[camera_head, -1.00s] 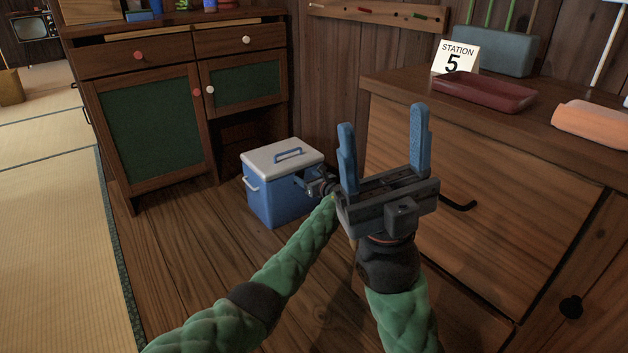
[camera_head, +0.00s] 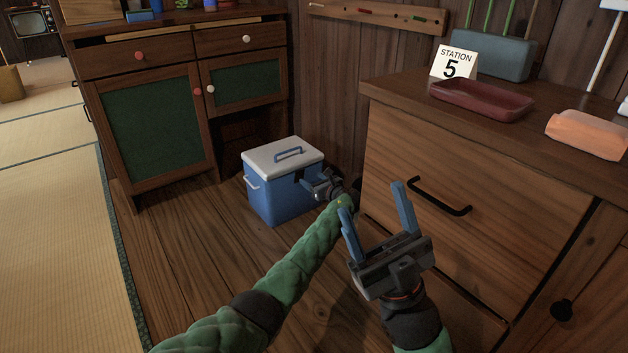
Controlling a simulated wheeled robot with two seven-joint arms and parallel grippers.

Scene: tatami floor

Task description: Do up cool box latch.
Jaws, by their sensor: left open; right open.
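The cool box (camera_head: 270,199) is blue with a pale lid (camera_head: 283,154) and stands on the wooden floor.
A wooden drawer unit (camera_head: 480,165) with a black handle stands close on the right; a red tray (camera_head: 482,99) and the station 5 sign (camera_head: 453,63) are on top. A cabinet with green panels (camera_head: 155,127) stands behind left. Floor left of the box is clear.

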